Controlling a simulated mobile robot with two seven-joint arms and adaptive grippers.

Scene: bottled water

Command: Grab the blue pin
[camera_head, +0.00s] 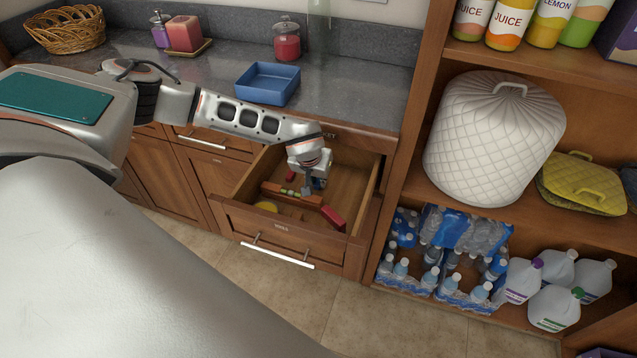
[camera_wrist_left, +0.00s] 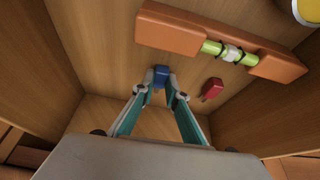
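The blue pin (camera_wrist_left: 161,74) is a small blue piece low in the open wooden drawer (camera_head: 362,190). A bit of blue also shows beside the gripper in the head view. My left gripper (camera_wrist_left: 161,82) reaches down into the drawer, its two fingertips on either side of the blue pin. The fingertips are very close to its sides. I cannot tell whether they touch it or leave small gaps. In the head view my left gripper (camera_head: 307,188) partly hides the pin. My right gripper is not in view.
A brown bar with a green middle (camera_wrist_left: 223,48) lies beside the gripper, and a red pin (camera_wrist_left: 212,88) lies to the right. A yellow round thing (camera_head: 266,207) is in the drawer. Drawer walls stand close around. A blue tray (camera_head: 268,83) stands on the counter above.

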